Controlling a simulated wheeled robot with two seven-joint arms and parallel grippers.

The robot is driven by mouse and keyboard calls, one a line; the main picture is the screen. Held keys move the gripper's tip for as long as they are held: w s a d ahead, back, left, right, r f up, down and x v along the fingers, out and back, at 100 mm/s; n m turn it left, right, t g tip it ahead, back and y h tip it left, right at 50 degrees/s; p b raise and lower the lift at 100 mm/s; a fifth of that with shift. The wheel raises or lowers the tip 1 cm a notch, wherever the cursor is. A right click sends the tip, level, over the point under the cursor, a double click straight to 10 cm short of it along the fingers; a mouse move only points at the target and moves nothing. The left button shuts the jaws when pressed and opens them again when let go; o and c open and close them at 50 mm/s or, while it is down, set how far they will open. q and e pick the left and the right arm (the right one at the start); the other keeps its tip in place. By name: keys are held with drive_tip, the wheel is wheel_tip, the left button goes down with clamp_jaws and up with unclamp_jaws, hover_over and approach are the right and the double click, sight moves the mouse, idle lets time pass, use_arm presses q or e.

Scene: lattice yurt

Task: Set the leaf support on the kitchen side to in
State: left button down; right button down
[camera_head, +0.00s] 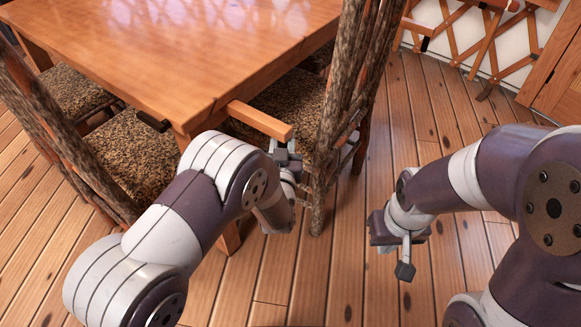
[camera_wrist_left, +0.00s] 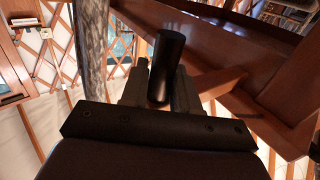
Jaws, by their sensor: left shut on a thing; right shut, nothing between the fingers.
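The leaf support (camera_head: 260,120) is a light wooden bar that sticks out from under the near right corner of the wooden table (camera_head: 190,50). My left gripper (camera_head: 286,152) is just below the bar's outer end. In the left wrist view, my left gripper (camera_wrist_left: 160,88) is shut on a dark cylindrical knob (camera_wrist_left: 168,60); the wooden bar (camera_wrist_left: 215,82) runs behind it to the table's underside. The knob is hidden in the head view. My right gripper (camera_head: 403,258) is shut and empty, above the floor at the right.
A chair (camera_head: 345,90) with rough bark-like posts stands close to the right of my left gripper. Another chair (camera_head: 125,160) is at the table's left side, near a small dark knob (camera_head: 152,121) under the tabletop edge.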

use_arm(q)
drive_tip(key=w+a+b, duration=0.1)
drive_tip(key=w+a, duration=0.7)
drive_tip(key=a, duration=0.4)
drive_tip(key=shift+w+b, duration=0.3)
drive_tip(key=shift+w, duration=0.05)
drive_tip(key=shift+a+r, duration=0.1)
drive_tip(key=shift+a, duration=0.05)
drive_tip(key=c, duration=1.1)
unclamp_jaws()
drive_tip(key=shift+o, duration=0.6)
drive_tip(key=shift+w+a, duration=0.1)
drive_tip(key=shift+w, duration=0.05)
drive_tip(key=s+p, duration=0.3)
drive_tip(key=s, duration=0.9)
drive_tip(key=shift+s+a, duration=0.2)
drive_tip(key=shift+s, duration=0.2)
